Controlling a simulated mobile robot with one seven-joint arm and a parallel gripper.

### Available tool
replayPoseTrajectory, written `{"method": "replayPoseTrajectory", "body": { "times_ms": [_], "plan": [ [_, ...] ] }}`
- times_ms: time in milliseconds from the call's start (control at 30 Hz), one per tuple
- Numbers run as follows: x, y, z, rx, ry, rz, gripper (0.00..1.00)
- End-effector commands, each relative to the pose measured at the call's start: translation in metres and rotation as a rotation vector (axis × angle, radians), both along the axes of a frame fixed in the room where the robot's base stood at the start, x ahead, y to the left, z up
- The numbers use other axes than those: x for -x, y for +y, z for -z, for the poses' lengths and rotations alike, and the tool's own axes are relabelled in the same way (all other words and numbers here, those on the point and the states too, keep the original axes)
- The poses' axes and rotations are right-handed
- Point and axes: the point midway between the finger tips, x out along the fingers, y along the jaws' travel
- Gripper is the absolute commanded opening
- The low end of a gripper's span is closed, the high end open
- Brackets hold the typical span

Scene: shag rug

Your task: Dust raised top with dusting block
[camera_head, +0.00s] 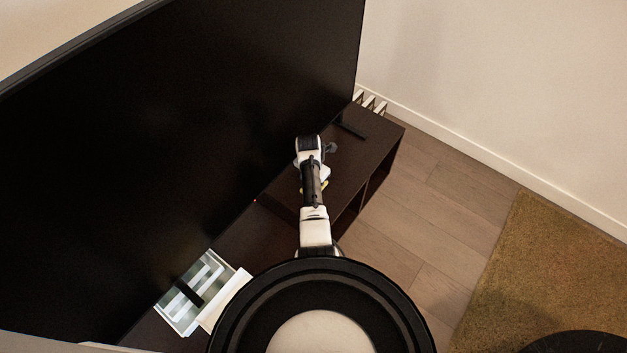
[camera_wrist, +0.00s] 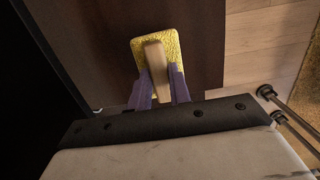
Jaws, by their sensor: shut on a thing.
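The dusting block (camera_wrist: 139,50) shows in the wrist view as a yellow, rough-textured pad with a pale wooden handle (camera_wrist: 155,57) on top. My gripper (camera_wrist: 159,84) is shut on the handle with its purple fingers. The block is over the dark brown raised top (camera_wrist: 204,55); whether it touches the surface is unclear. In the head view my arm reaches over the dark cabinet's raised top (camera_head: 385,128), with only a small bit of yellow (camera_head: 326,185) showing beside the wrist. My gripper is mostly hidden there.
A large black television screen (camera_head: 190,120) stands along the left of the cabinet, close to my arm. Magazines (camera_head: 205,285) lie on the lower part at the front. Wooden floor (camera_head: 430,200) and a brown rug (camera_head: 550,270) lie to the right, beside a white wall (camera_head: 500,90).

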Motion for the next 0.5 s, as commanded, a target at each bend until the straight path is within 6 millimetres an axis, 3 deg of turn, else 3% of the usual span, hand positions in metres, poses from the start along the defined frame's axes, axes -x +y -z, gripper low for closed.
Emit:
{"method": "replayPoseTrajectory", "body": {
  "times_ms": [500],
  "plan": [
    [-0.001,0.0,-0.016,0.001,-0.002,0.0,0.01]
  ]
}}
